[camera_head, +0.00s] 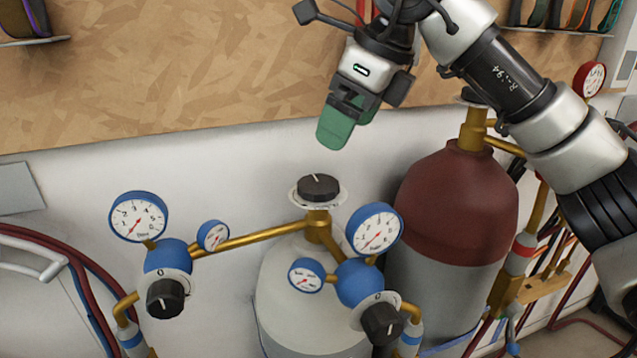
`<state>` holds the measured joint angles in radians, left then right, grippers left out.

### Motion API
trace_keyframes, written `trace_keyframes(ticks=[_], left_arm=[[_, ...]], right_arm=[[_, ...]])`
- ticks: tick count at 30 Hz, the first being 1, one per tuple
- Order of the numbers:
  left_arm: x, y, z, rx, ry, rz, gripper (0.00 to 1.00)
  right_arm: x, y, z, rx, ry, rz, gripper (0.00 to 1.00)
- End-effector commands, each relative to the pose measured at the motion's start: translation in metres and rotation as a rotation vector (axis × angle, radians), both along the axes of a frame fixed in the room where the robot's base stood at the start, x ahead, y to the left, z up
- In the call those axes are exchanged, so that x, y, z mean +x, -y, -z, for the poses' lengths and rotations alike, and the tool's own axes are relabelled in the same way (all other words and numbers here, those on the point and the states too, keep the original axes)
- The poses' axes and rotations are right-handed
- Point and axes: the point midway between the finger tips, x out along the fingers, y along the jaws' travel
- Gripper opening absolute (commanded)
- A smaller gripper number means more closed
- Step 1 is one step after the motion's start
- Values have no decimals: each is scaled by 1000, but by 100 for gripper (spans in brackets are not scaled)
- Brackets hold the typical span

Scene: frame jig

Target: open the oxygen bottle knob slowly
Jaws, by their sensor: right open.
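A pale bottle (290,300) with blue-rimmed gauges stands at the lower middle, and I take it as the oxygen bottle. A black knob (318,187) with a white pointer line sits on a round white dial at the top of its brass valve. My right gripper (336,132) comes in from the upper right with green finger pads. It is above the knob in the picture, apart from it, open and holding nothing. The gap between its fingers is hard to see from this angle. My left gripper is not in view.
A maroon-topped bottle (455,205) with its own brass valve stands to the right. Blue regulators with black lower knobs (165,298) and (382,323) flank the pale bottle. Red and blue hoses run at the left. A wood-chip board (180,70) covers the wall behind.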

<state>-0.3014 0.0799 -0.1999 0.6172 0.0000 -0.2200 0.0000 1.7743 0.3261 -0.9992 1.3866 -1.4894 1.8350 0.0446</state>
Motion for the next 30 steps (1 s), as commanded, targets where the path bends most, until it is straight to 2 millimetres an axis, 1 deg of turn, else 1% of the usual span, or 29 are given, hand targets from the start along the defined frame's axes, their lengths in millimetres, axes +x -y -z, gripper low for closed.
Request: trace_keyframes(ticks=[5, 9, 15, 21, 29, 30], left_arm=[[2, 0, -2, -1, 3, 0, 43], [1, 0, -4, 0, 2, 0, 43], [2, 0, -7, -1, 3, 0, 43], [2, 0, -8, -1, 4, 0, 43], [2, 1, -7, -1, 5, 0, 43], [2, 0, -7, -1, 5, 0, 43]], right_arm=[[4, -10, 25, -1, -3, -3, 91], [9, -19, 51, 0, -4, -2, 91], [14, -30, 80, 0, -2, -2, 91], [17, -35, 92, 1, 0, -1, 91], [17, -35, 93, 1, 0, -1, 91], [17, -35, 93, 1, 0, -1, 86]])
